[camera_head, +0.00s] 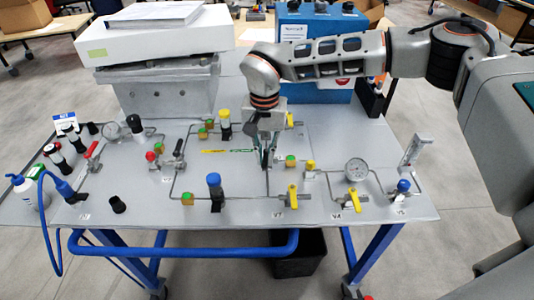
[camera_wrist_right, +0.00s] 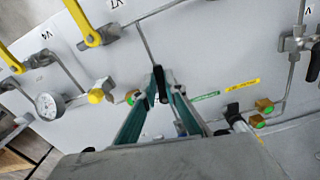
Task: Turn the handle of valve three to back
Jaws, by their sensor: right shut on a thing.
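My right gripper (camera_head: 266,162) reaches down to the middle of the grey panel. Its fingers are shut on a small black valve handle (camera_wrist_right: 163,84), which sits in line with a thin pipe. In the head view the fingers mostly hide this handle. I cannot read a label beside it, so its valve number is unclear. Two valves with yellow handles stand at the panel's front, one (camera_head: 293,194) close to the gripper and one (camera_head: 353,198) further right, by the label V4. They also show in the wrist view, the nearer one (camera_wrist_right: 82,24) at top left. My left gripper is not in view.
A blue-topped valve (camera_head: 214,185) and a yellow-topped one (camera_head: 224,120) stand left of the gripper. A gauge (camera_head: 356,170) stands to the right. A blue box (camera_head: 320,30) and a white-topped unit (camera_head: 160,85) stand behind. Thin pipes run across the panel.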

